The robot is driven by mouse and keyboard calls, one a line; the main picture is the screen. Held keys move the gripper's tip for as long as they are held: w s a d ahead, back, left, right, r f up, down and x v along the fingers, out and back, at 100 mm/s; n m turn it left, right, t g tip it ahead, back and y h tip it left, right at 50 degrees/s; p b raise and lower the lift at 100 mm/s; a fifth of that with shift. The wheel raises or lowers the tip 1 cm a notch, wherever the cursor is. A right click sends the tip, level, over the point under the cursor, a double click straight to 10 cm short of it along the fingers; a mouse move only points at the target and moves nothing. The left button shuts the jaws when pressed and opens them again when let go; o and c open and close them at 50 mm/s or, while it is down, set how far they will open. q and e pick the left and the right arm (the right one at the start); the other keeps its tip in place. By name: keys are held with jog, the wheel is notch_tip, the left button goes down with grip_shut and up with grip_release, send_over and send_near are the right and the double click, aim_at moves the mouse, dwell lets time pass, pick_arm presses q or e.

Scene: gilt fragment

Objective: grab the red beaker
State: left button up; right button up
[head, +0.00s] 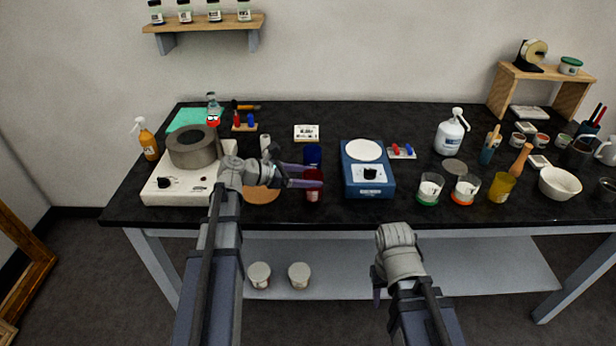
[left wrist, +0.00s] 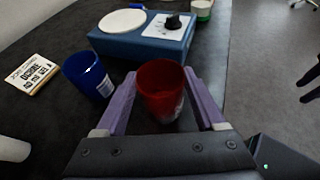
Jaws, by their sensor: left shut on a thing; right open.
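The red beaker (head: 313,188) stands upright on the black bench near its front edge. It also shows in the left wrist view (left wrist: 161,88). My left gripper (head: 318,177) is shut on the red beaker, with one purple finger on each side of it. In the left wrist view my left gripper (left wrist: 163,98) has the beaker between its fingers. My right gripper (head: 377,292) is in front of the bench, below its top, and is open. Its fingers are mostly hidden by its own wrist.
A blue beaker (head: 312,155) stands just behind the red one. A blue hotplate (head: 368,186) is to the right. A cork-coloured disc (head: 261,194) lies to the left, near a white hotplate (head: 178,188) bearing a grey pot (head: 192,148). Glasses (head: 430,188) stand further right.

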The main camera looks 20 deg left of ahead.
notch_tip(320, 180, up, 9)
jog(key=p, duration=0.8)
